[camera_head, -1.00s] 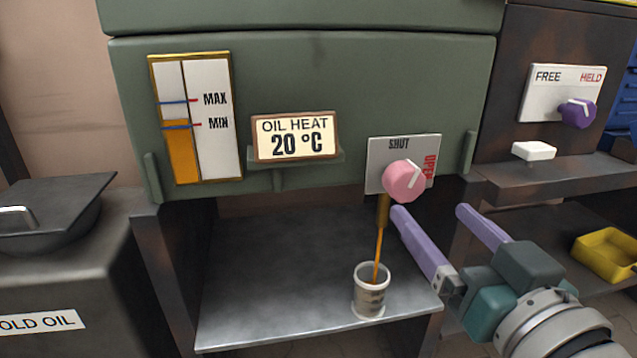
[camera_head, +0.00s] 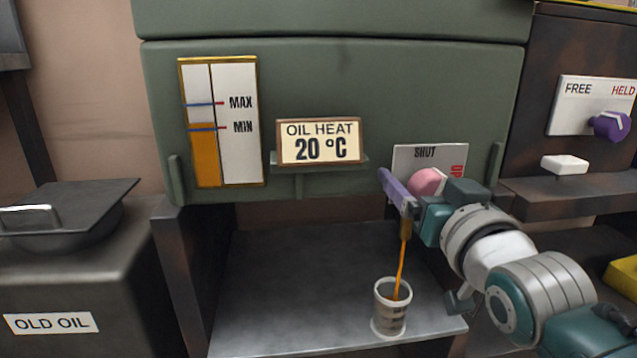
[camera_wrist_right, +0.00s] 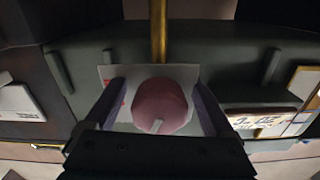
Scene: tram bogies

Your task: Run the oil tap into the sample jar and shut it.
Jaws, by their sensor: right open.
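The pink tap knob (camera_head: 426,182) sits on a white plate (camera_head: 428,155) marked SHUT and, in red, OPEN, now partly covered. My right gripper (camera_head: 418,187) is open around it; the right wrist view shows one finger on each side of the knob (camera_wrist_right: 161,104). I cannot tell whether they touch it. The knob's pale mark shows at its lower edge in that view. A thin orange oil stream (camera_head: 401,262) runs from the brass spout (camera_head: 405,227) into the sample jar (camera_head: 390,314), upright on the metal shelf (camera_head: 300,285). Its oil level is unclear. My left gripper is out of view.
The oil gauge (camera_head: 220,120) shows orange up to about MIN. The oil heat sign (camera_head: 320,142) reads 20 °C. An OLD OIL bin (camera_head: 125,270) stands at left. A purple FREE/HELD knob (camera_head: 612,125) and white block (camera_head: 564,164) are at right. The shelf's left half is clear.

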